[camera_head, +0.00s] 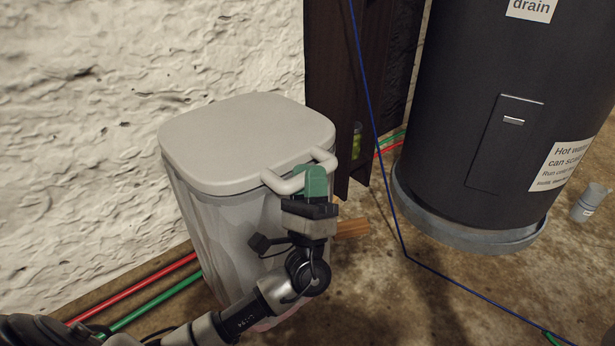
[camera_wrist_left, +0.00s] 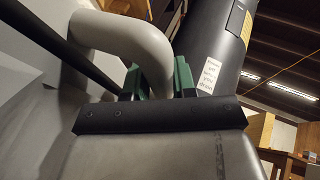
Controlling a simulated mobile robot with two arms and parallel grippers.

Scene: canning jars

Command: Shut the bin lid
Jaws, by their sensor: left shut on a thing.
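The bin (camera_head: 215,235) is pale grey and stands against the rough white wall. Its light grey lid (camera_head: 245,140) lies flat over the top of the bin, with no clear gap showing at the rim. A looped handle (camera_head: 283,183) sticks out from the lid's front right edge. My left gripper (camera_head: 311,180) has green fingers and is shut on this handle. In the left wrist view the handle (camera_wrist_left: 130,40) curves down between the green fingers (camera_wrist_left: 158,80). My right gripper is in neither view.
A dark water heater (camera_head: 500,110) stands in a grey round pan (camera_head: 470,236) at the right. A blue line (camera_head: 386,180) runs down and across the floor. Red (camera_head: 135,287) and green pipes run along the wall. A small grey container (camera_head: 588,203) stands far right.

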